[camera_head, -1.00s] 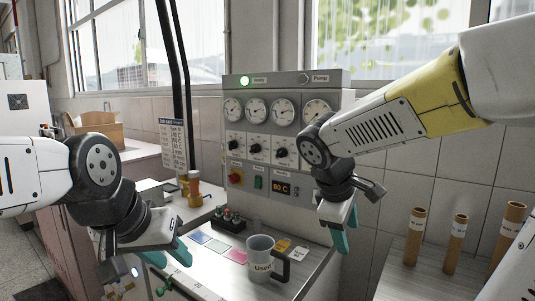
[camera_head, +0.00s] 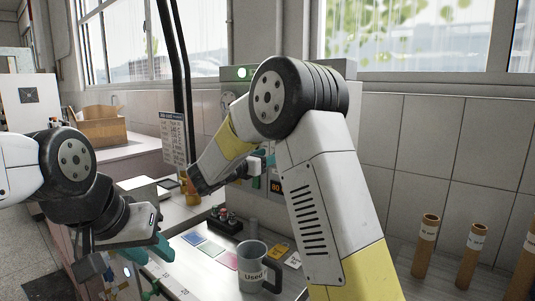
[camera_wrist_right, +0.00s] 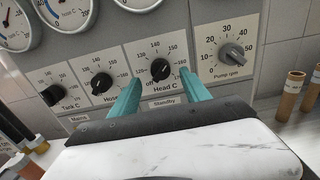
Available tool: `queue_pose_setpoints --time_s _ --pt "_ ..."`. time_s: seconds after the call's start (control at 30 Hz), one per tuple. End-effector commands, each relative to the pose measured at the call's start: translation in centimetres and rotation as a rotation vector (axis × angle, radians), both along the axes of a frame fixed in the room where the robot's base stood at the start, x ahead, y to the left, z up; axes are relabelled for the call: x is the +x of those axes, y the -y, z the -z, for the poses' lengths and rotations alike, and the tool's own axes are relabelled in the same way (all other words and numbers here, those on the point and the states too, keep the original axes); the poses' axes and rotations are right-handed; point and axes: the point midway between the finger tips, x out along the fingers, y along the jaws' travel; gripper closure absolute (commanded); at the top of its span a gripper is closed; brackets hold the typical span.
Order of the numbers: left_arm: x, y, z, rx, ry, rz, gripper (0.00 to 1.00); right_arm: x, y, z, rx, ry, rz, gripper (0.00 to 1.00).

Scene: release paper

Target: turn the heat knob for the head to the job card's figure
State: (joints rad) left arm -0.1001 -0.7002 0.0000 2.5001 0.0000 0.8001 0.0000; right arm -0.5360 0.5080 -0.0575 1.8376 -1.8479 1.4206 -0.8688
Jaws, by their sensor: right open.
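In the right wrist view the Head C knob (camera_wrist_right: 160,70) is a black knob on a white dial plate, third in the row. My right gripper (camera_wrist_right: 159,76) is open, its teal fingers on either side of that knob in the picture; I cannot tell whether they touch it. In the head view my right gripper (camera_head: 266,161) is at the grey control panel (camera_head: 352,125), and my arm hides most of the panel. The job card (camera_head: 173,137) hangs left of the panel, its figures too small to read. My left gripper (camera_head: 155,267) is open and empty over the bench's left side.
The Hose C knob (camera_wrist_right: 102,83), Tank C knob (camera_wrist_right: 52,95) and Pump rpm knob (camera_wrist_right: 232,52) flank the Head C knob. A grey "Used" mug (camera_head: 252,266) stands on the bench. Cardboard tubes (camera_head: 425,245) stand at right. An orange readout (camera_head: 276,186) is partly hidden.

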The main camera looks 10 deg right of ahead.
Motion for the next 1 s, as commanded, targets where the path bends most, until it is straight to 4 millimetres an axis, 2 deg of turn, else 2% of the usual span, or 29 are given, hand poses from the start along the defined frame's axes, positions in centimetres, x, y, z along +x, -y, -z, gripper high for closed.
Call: queue_pose_setpoints --time_s 0.1,0.3,0.6,0.67,0.9,1.0 --pt "0.0 0.0 0.0 0.000 0.000 0.000 0.64 1.3 1.5 0.0 0.001 0.000 0.003 0.45" --pt "0.0 0.0 0.0 0.000 0.000 0.000 0.64 2.7 2.8 0.0 0.001 0.000 0.001 0.45" --pt "0.0 0.0 0.0 0.000 0.000 0.000 0.64 2.9 3.0 0.0 0.002 -0.001 0.000 0.45" --pt "0.0 0.0 0.0 0.000 0.000 0.000 0.64 2.9 3.0 0.0 0.002 -0.001 0.000 0.55" --pt "0.0 0.0 0.0 0.000 0.000 0.000 0.64 2.9 3.0 0.0 0.003 0.000 0.000 1.00" --pt "0.0 0.0 0.0 0.000 0.000 0.000 0.64 2.9 3.0 0.0 0.004 0.001 0.000 1.00"
